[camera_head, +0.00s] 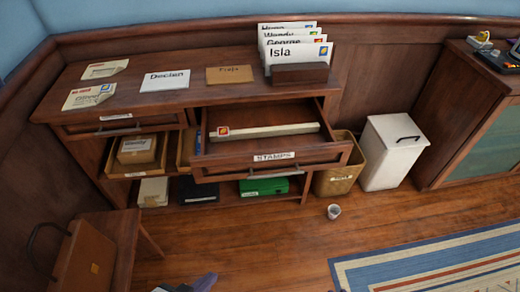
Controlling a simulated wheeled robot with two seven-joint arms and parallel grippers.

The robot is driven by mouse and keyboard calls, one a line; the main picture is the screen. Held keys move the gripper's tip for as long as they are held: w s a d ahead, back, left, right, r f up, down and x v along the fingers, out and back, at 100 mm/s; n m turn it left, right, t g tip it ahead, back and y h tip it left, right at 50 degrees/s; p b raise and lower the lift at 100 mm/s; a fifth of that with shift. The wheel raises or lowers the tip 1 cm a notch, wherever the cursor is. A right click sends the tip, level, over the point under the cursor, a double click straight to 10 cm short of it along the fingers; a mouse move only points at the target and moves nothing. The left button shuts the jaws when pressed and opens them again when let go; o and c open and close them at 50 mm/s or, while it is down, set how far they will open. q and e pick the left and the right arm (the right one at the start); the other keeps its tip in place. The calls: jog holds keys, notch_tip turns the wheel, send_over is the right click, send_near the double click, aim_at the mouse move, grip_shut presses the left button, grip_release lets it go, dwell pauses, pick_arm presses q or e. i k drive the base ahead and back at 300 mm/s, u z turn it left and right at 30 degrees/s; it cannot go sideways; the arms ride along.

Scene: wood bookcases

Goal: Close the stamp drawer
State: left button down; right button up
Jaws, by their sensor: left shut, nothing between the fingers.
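The stamp drawer (225,162) is pulled out from the right side of the wooden desk. Its front carries a white label reading "STAMPS" (273,156) and a dark bar handle (277,173). A long pale strip (265,131) with a small stamp picture at its left end lies inside. Only a small part of my left gripper (190,285) shows at the bottom edge of the view. It is shut and empty, well in front of the drawer and apart from it. My right gripper is not in view.
A small cup (334,211) is on the floor. The floor in front is mostly clear.

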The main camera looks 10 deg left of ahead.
aim_at(278, 138)
jog(key=u, duration=2.1)
jog(key=k, duration=1.15)
jog(key=z, duration=2.05)
jog(key=i, duration=0.5)
jog(key=u, duration=0.05)
